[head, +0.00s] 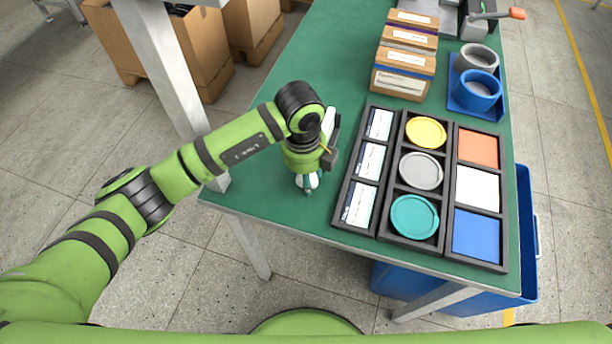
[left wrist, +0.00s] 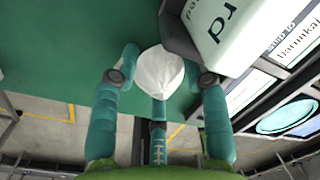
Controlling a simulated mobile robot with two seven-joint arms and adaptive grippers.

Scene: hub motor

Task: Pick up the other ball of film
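A small white, crumpled ball of film (left wrist: 160,72) sits between the teal fingers of my left gripper (left wrist: 160,70) in the left wrist view. The side fingertips bend in against it and the middle finger meets its near side. In the head view my left gripper (head: 309,182) points down at the green table's near left part, with a bit of white showing between its fingers. Whether the ball touches the table is hard to tell. No second ball of film shows. My right gripper is in neither view.
A dark compartment tray (head: 384,240) with cards, round lids and coloured squares lies right of my left gripper. A pale lettered object (left wrist: 225,25) stands close beside the fingers. Brown boxes (head: 401,85) and a blue holder (head: 453,103) stand farther back. The table's near edge is close.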

